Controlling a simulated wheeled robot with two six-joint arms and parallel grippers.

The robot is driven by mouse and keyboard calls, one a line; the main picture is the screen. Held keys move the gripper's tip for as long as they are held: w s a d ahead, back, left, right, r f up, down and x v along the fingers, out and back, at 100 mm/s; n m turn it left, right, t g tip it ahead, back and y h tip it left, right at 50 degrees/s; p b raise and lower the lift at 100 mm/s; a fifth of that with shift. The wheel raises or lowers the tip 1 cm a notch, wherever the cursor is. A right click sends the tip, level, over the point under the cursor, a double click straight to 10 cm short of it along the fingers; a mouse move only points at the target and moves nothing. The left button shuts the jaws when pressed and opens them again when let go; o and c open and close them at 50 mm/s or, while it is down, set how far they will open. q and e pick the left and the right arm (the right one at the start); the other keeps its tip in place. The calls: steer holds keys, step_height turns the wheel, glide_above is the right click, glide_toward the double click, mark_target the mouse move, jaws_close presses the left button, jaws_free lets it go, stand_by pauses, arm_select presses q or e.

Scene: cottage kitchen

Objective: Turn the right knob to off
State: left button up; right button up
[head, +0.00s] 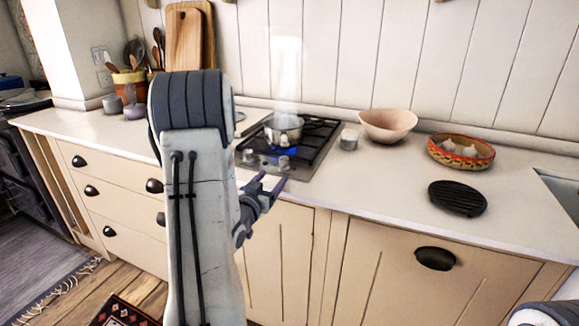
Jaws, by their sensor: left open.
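The hob (306,165) is set in the worktop, with a metal pot (283,134) on it. A blue flame burns under the pot and pale steam rises above it. Two silver knobs sit on the hob's front strip: the left knob (247,156) and the right knob (284,163). My left gripper (275,177) is open and empty, its fingers pointing toward the right knob from just in front of the counter edge. They appear apart from the knob. The knob's exact pointer angle is too small to tell. My right gripper is outside the view.
A small grey cup (349,140) stands right of the hob. Further right are a pink bowl (387,125), a patterned dish (461,152) and a black round trivet (457,198). Wooden boards (184,40) lean behind my left arm.

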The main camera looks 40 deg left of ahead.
mark_target(281, 162)
arm_select(q)
steer(key=shift+a, duration=0.35)
steer(key=x, duration=0.5)
steer(key=p+x, duration=0.1)
steer(key=x, duration=0.4)
steer(key=shift+w+r, duration=0.15)
steer(key=shift+r, duration=0.1)
jaws_close()
